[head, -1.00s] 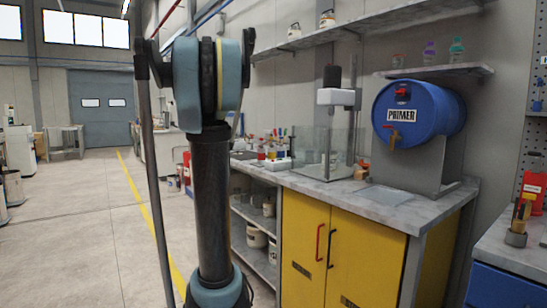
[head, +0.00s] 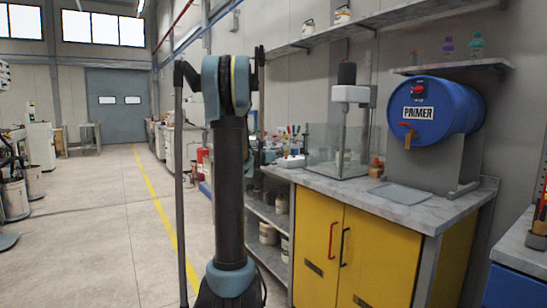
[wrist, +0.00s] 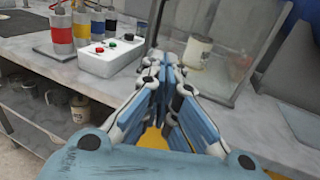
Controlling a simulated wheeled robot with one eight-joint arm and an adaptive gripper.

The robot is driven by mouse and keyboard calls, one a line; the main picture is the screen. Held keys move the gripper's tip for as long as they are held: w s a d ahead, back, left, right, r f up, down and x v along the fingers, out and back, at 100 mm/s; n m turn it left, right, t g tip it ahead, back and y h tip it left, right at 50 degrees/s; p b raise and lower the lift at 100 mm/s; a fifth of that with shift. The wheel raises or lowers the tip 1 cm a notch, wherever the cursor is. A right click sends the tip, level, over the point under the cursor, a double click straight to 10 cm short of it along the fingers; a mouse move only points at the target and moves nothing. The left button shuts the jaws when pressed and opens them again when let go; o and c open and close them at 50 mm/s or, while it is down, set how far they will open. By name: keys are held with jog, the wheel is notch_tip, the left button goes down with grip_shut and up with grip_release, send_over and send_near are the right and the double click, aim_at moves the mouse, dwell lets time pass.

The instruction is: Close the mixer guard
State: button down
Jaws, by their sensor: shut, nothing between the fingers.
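The mixer (head: 349,95) stands on the marble-topped bench, with a dark motor on a white head and a post behind. Its clear guard (head: 322,150) surrounds the space below the head. In the wrist view the guard (wrist: 240,55) rises just beyond and to the right of my gripper. A pale can (wrist: 197,52) stands inside it. I cannot tell from these frames whether a guard panel stands open. My gripper (wrist: 168,62) is shut and empty, above the bench in front of the guard; I cannot tell if it touches. In the head view my gripper is hidden behind my arm.
A white button box (wrist: 112,56) and several coloured bottles (wrist: 82,28) stand left of the guard. A blue primer drum (head: 455,108) sits to the right on the bench (head: 425,210), above yellow cabinet doors (head: 320,240). Open floor lies to the left.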

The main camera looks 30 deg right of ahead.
jog(key=x, duration=0.7)
